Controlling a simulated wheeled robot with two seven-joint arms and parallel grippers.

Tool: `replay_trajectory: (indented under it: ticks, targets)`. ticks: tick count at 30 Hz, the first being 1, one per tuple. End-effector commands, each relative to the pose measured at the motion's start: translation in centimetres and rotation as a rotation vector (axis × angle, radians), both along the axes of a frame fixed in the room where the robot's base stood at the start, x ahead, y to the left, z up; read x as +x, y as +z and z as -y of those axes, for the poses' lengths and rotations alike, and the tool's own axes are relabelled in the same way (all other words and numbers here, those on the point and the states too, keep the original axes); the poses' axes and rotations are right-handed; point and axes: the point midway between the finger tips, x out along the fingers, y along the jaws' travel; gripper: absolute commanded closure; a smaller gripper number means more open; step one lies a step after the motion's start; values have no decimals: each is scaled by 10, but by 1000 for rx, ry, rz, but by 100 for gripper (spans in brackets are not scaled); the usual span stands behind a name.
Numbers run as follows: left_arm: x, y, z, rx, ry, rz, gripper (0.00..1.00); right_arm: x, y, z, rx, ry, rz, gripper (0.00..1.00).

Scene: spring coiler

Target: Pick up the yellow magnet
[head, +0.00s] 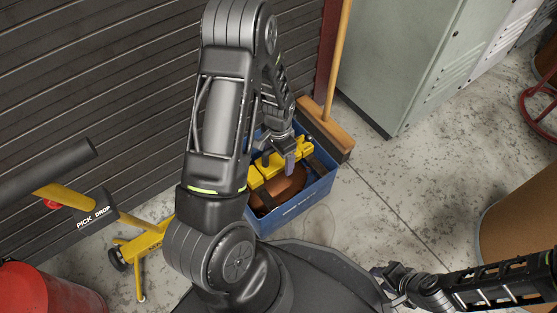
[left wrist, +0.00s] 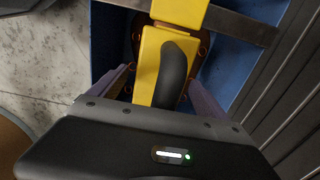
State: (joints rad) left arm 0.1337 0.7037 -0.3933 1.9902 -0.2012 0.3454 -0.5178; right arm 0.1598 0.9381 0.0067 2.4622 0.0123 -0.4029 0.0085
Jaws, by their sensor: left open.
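The yellow magnet (head: 258,179) is a yellow block lying in a blue bin (head: 298,204) on the floor. In the left wrist view the yellow magnet (left wrist: 150,48) has a black curved handle (left wrist: 174,70) on top. My left gripper (head: 283,158) is over the bin at the magnet. In the left wrist view my left gripper (left wrist: 160,76) is open, with one finger on each side of the magnet and visible gaps. The arm hides part of the bin and the magnet. My right gripper (head: 391,279) is at the lower right, away from the bin; its jaws are too small to read.
A brown, coppery round thing (head: 284,190) lies in the bin beside the magnet. A broom (head: 325,125) stands behind the bin. A grey cabinet (head: 400,65) is at the back right. A yellow stand (head: 140,245) is at the left. The floor right of the bin is clear.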

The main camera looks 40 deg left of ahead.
Motion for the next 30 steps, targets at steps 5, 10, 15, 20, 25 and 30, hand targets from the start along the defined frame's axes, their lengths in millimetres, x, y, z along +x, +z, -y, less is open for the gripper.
replay_trajectory:
  ticks: [5, 10, 15, 20, 25, 30]
  targets:
    - [0, 1, 0, 0, 0, 0, 13, 0, 1, 0, 0, 0, 1, 64]
    - [0, 1, 0, 0, -1, 0, 13, 0, 1, 0, 0, 0, 1, 64]
    - [0, 1, 0, 0, -1, 0, 13, 0, 1, 0, 0, 0, 0, 64]
    - [0, 1, 0, 0, -1, 0, 24, 0, 1, 0, 0, 0, 0, 64]
    - [0, 1, 0, 0, -1, 0, 38, 0, 1, 0, 0, 0, 0, 64]
    - [0, 1, 0, 0, -1, 0, 52, 0, 1, 0, 0, 0, 0, 64]
